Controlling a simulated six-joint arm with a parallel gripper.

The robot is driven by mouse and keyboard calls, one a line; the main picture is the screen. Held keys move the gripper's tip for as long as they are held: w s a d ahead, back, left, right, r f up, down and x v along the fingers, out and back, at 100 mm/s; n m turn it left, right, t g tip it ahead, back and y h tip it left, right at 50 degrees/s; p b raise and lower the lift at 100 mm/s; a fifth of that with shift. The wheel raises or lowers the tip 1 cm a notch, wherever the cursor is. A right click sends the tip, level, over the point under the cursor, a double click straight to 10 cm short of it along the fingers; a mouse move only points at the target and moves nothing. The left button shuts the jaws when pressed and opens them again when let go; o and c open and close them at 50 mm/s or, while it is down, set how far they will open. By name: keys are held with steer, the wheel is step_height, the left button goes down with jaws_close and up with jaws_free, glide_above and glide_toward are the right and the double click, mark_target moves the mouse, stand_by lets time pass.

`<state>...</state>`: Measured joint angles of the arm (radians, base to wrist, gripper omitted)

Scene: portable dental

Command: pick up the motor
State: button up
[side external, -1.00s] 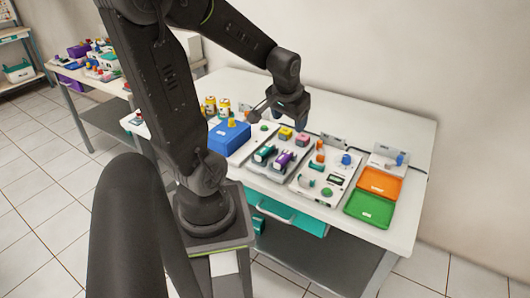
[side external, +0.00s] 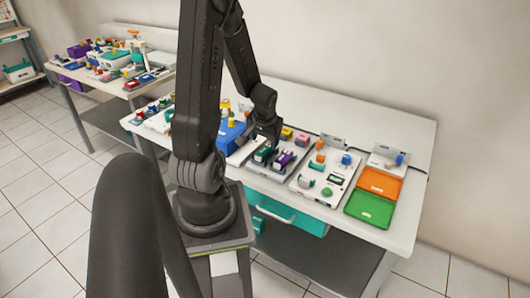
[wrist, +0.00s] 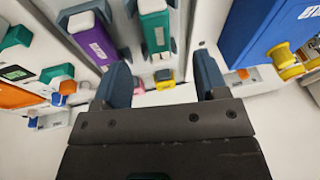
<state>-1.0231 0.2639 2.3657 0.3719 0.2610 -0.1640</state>
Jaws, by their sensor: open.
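Two labelled devices lie side by side on a grey tray: a teal one (side external: 263,155) and a purple one (side external: 284,158). Either may be the motor; I cannot tell which. In the wrist view the teal device (wrist: 155,27) lies ahead, lined up with the gap between my fingers, and the purple device (wrist: 97,43) is left of it. My gripper (side external: 267,140) is over the back of the tray, near the teal device. In the wrist view its fingers (wrist: 163,77) are apart with nothing held between them.
A blue box (side external: 222,137) stands close left of my gripper. Yellow (side external: 287,132) and pink (side external: 302,138) blocks sit behind the devices. A control panel (side external: 322,183) and orange (side external: 381,182) and green (side external: 370,208) trays are to the right. The table's back strip is clear.

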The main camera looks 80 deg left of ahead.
mark_target(265, 149)
steer(key=shift+x, duration=2.7)
steer(key=shift+d+f, duration=0.15)
steer(key=shift+f, duration=0.15)
steer(key=shift+c, duration=0.2)
steer(key=c, duration=1.1)
